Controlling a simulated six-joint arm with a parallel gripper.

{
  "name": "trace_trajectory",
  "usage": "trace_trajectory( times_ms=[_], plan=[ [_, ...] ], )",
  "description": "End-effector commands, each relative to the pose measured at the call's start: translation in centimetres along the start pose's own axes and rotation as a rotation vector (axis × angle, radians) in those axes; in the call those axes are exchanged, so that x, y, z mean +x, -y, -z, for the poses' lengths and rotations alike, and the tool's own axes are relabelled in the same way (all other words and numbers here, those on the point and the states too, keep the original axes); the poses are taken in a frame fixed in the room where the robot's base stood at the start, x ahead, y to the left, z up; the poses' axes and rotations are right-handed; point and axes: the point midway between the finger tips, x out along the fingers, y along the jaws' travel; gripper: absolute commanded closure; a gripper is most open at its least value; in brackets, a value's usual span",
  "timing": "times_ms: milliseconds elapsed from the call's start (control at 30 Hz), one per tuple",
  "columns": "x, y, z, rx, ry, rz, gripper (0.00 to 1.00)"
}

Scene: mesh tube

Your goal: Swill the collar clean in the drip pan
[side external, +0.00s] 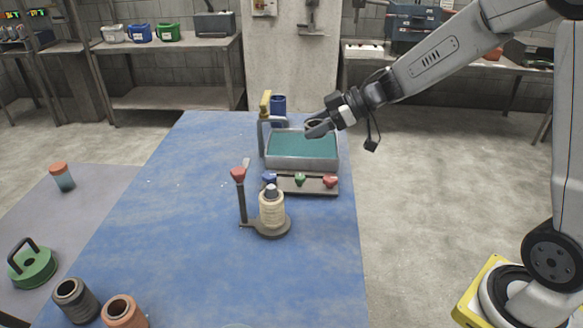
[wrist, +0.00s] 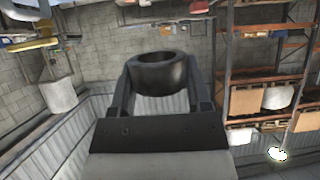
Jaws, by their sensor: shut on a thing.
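My gripper (side external: 322,127) is at the far right end of the blue table, above the back right part of the drip pan. In the wrist view my gripper (wrist: 160,88) is shut on the collar (wrist: 160,76), a dark ring whose opening shows at its top. In the side view the collar (side external: 315,123) is small and partly hidden by the fingers. The drip pan (side external: 300,163) is a grey metal tray with teal liquid in it. The collar looks above the liquid; I cannot tell the exact gap.
A rack with blue, green and red knobs (side external: 300,189) lies in front. A spool on a stand (side external: 272,208) is nearer.

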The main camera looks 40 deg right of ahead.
Motion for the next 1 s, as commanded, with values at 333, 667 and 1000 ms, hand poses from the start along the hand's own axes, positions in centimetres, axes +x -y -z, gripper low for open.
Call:
trace_trajectory(
  times_ms=[333,667,1000],
  plan=[
    [0.6,-11.1,-1.3,0.153,0.098,-0.235,1.0],
    [0.2,-16.9,-2.2,0.253,0.15,-0.363,1.0],
    [0.2,-17.6,-2.3,0.268,0.157,-0.38,1.0]
  ],
)
